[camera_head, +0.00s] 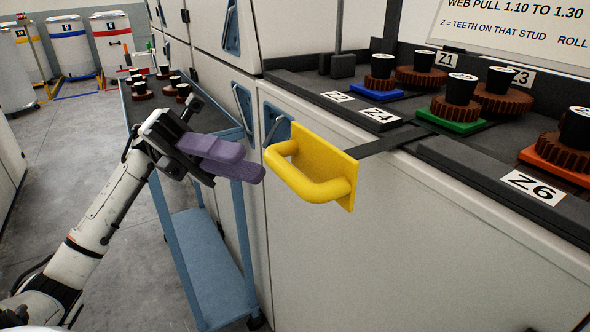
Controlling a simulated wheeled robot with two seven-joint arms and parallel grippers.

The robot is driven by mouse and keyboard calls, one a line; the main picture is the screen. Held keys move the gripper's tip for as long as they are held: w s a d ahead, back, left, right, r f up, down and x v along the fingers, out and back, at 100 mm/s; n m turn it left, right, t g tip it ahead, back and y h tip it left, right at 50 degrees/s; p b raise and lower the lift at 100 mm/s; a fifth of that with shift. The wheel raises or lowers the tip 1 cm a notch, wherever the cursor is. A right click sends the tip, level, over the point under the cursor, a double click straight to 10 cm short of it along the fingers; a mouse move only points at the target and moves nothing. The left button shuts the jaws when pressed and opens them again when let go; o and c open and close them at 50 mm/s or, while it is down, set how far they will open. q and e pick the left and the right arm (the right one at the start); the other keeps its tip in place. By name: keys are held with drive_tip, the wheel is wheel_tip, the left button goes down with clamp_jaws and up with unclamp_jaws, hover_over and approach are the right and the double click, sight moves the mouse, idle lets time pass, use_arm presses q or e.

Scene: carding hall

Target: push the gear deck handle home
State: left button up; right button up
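The yellow gear deck handle (310,180) is a thick bow on a square yellow plate. It stands out in front of the pale machine cabinet. A flat dark bar (395,139) runs from the plate back to the dark gear deck (455,150). My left gripper (254,164) has purple fingers that lie close together, apparently shut with nothing between them. Its fingertips point at the handle from the left, close to the bow in the picture; a small gap seems to remain. My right gripper is not in view.
Brown gears with black knobs (461,88) stand on coloured pads, with labels such as Z4 (380,115) and Z6 (533,187). A blue trolley (208,255) with more gears stands behind my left arm. Drums (68,45) stand at the back left. Grey floor is open at left.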

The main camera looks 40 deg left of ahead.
sight(288, 165)
use_arm(q)
drive_tip(key=p+x, duration=0.1)
drive_tip(key=x, duration=0.8)
drive_tip(key=shift+p, duration=0.3)
clamp_jaws()
